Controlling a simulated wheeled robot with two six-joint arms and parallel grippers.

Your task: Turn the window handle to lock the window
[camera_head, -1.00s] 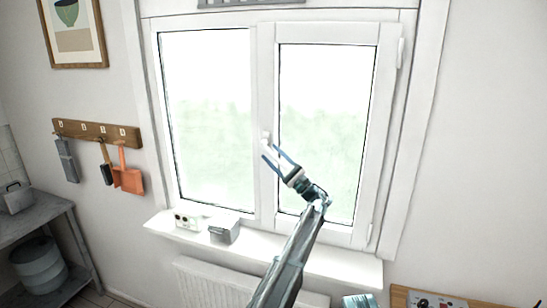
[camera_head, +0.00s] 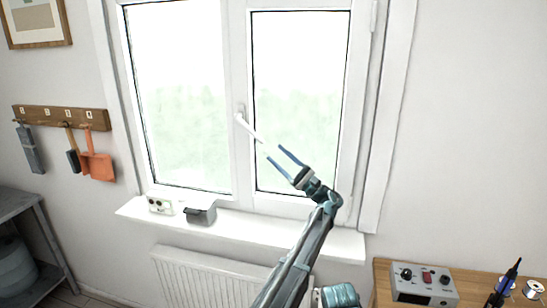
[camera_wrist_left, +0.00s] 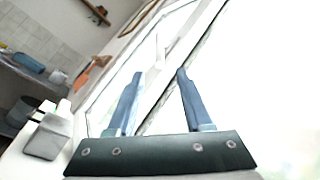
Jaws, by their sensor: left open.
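The white window handle (camera_head: 251,130) sits on the middle upright of the closed-looking white window frame (camera_head: 240,75). It slants down to the right from its mount. My left gripper (camera_head: 274,152) is open and empty, just below and right of the handle's free end. Its two blue fingers point toward the handle and look apart from it. In the left wrist view the open fingers (camera_wrist_left: 155,75) show with a gap between them, and a pale handle (camera_wrist_left: 158,52) appears beyond the gap. My right gripper is not in view.
A white sill (camera_head: 290,232) below holds a grey box (camera_head: 201,214) and a small white socket-like block (camera_head: 160,205). A radiator (camera_head: 205,280) is underneath. A wooden bench (camera_head: 385,290) with a control box (camera_head: 424,283) stands at the lower right. Tools hang from a rack (camera_head: 62,117) at left.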

